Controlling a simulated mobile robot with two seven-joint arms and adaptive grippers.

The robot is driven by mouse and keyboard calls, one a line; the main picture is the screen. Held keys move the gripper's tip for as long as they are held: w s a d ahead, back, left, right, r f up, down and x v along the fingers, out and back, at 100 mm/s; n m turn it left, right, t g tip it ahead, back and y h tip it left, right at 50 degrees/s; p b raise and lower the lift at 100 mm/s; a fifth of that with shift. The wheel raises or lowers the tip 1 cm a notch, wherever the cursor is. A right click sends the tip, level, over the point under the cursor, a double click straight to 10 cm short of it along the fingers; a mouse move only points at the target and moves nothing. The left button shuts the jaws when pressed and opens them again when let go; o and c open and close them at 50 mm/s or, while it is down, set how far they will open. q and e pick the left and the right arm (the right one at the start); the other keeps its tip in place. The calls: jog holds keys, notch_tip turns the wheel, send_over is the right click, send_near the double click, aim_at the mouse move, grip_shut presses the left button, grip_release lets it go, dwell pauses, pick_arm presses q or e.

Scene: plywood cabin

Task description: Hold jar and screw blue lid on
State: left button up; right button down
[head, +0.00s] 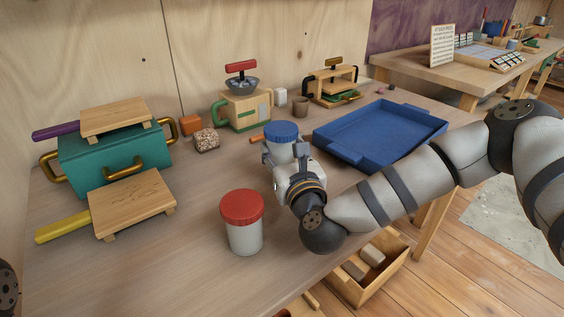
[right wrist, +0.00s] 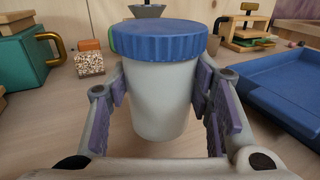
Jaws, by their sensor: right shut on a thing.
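A pale grey jar (right wrist: 158,100) stands upright with the blue lid (head: 281,131) on its mouth. The lid looks level in the right wrist view (right wrist: 160,40); whether its thread is tight cannot be seen. My right gripper (head: 280,158) is shut on the jar's body below the lid, with purple finger pads on both sides. The gripper hides the jar's lower part in the head view. My left gripper is out of view; only a dark piece of my left arm shows at the head view's left edge.
A white jar with a red lid (head: 242,220) stands in front of my right gripper. A blue tray (head: 375,122) lies to the right. A teal box (head: 115,158), wooden boards (head: 132,203) and a toy blender (head: 243,108) stand left and behind. The front-left tabletop is clear.

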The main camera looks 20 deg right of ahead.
aim_at(282, 162)
jog(key=shift+w+f, duration=0.25)
jog(key=shift+f, duration=0.15)
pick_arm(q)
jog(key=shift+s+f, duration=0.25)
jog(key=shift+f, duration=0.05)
pick_arm(e)
jog(key=shift+f, duration=1.4)
jog(key=shift+f+b, duration=0.3)
jog(key=shift+b, duration=0.1)
jog(key=c, duration=0.8)
grip_release()
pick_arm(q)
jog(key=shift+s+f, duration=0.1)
pick_arm(e)
jog(key=shift+r, duration=0.1)
jog(key=shift+r, duration=0.1)
